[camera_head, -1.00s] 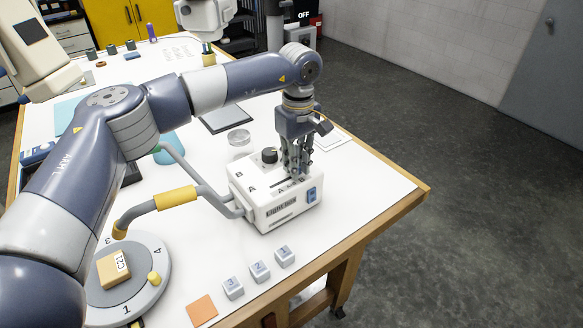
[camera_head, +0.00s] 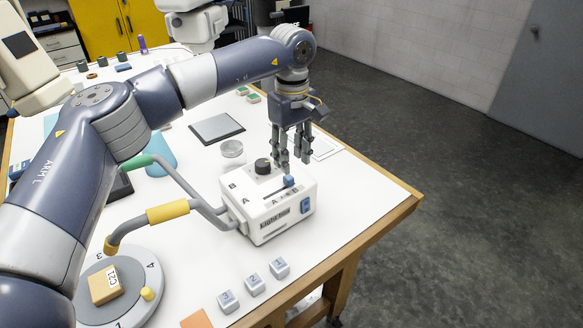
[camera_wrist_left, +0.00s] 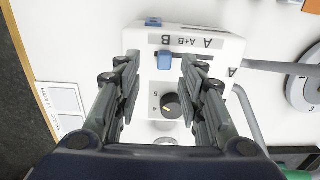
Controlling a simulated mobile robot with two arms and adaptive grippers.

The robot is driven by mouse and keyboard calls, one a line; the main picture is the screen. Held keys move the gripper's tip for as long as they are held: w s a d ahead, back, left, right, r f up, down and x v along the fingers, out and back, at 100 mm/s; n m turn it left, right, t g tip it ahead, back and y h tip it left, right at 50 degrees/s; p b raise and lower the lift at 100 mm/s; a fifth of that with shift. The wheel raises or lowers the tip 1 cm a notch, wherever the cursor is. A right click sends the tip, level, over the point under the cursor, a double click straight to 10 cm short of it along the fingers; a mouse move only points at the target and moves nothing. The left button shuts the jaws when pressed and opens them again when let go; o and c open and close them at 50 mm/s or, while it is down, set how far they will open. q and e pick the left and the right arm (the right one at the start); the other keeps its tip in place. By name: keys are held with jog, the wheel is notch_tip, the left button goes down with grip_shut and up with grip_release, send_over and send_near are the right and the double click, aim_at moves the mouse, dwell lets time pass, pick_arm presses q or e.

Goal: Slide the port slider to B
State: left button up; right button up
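The white light box (camera_head: 265,222) stands on the table, with a slot, letter labels and a blue slider knob (camera_head: 289,181) on its top. In the left wrist view the blue knob (camera_wrist_left: 164,61) sits at the left end of the slot, beside the B end of the label strip (camera_wrist_left: 186,41). My left gripper (camera_head: 294,160) points down just above the box, apart from the knob. In the left wrist view its two fingers (camera_wrist_left: 158,68) are spread and empty, with the knob visible between them. My right gripper is not in view.
A black dial (camera_head: 263,166) stands on the box behind the slot. A grey pipe with a yellow sleeve (camera_head: 167,212) runs beside the box on the left. Numbered cubes (camera_head: 254,284) lie in front, and a round turntable (camera_head: 146,309) is at lower left.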

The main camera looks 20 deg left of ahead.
pick_arm(q)
notch_tip(320, 180, up, 7)
dwell(0.3)
jog(key=shift+d, duration=0.1)
